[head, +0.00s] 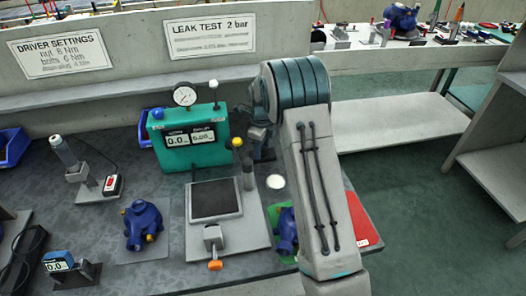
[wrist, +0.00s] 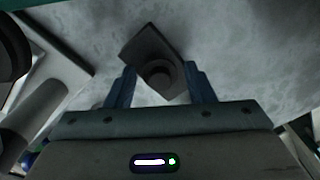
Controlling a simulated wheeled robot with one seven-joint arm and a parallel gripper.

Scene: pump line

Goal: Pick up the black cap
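In the wrist view, a dark grey square plate (wrist: 146,42) with a short round dark piece (wrist: 160,72) on it lies on the grey mottled bench top. The round piece may be the black cap, but the dim light leaves this unclear. My gripper (wrist: 161,86) is open, its two blue fingers on either side of the round piece, with gaps visible. Whether the fingertips are level with it or above it, I cannot tell. In the head view, my arm hides most of the gripper and the spot below it, and I cannot make out the cap.
A green leak tester (head: 190,158) with a gauge stands behind the fixture plate (head: 255,237), which carries a dark pad and an orange-knobbed clamp. A blue pump (head: 142,225) sits left. A red mat (head: 366,228) lies at the bench's right. A white disc (head: 275,182) lies near my arm.

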